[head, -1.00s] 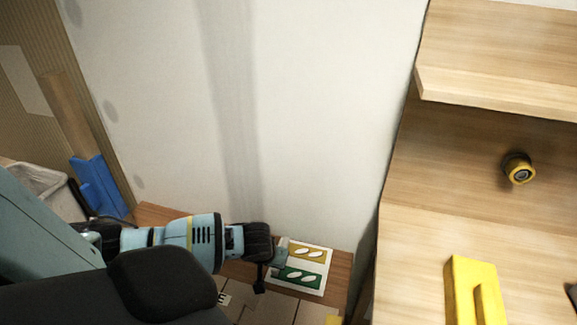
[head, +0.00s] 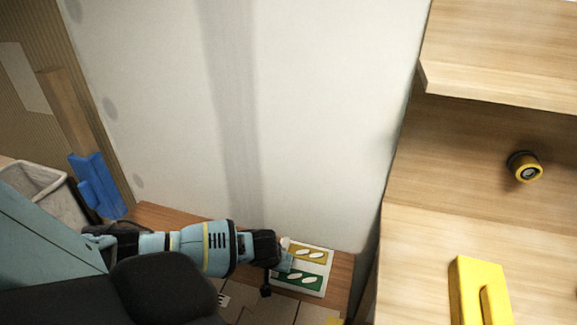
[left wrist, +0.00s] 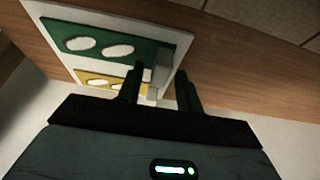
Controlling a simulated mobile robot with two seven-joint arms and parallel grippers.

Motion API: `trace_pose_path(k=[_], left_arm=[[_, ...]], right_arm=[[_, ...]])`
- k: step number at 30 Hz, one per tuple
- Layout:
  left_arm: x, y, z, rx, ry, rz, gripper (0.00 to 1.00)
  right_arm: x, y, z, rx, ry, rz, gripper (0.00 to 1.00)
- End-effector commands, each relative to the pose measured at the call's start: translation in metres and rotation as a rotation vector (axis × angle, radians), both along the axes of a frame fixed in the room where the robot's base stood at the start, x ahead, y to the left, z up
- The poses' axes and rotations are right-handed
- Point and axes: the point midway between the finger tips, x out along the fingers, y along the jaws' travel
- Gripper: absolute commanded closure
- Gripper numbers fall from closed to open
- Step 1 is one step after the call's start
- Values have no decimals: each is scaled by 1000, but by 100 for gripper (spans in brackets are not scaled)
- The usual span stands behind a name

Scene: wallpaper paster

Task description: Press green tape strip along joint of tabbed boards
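A pale grey block (left wrist: 161,72) shows between the fingers; contact is unclear. In the head view the gripper covers the panel's left edge. No tabbed boards are clearly identifiable. My right gripper is out of view.
Wooden shelves (head: 490,50) rise at the right, with a round yellow-and-black item (head: 526,167) and a yellow block (head: 467,286). A blue object (head: 93,180) and a pale bin (head: 40,182) stand at the left. The wall (head: 310,130) is bare.

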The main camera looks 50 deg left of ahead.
Motion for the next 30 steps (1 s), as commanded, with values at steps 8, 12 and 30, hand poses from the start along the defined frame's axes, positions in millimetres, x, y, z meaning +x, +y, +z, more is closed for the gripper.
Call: trace_pose_path(k=[8,12,30], left_arm=[[0,0,0,0,0,0,100],[0,0,0,0,0,0,100],[-18,10,37,3,5,1,100]], right_arm=[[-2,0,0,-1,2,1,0],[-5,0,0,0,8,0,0],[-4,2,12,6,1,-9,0]])
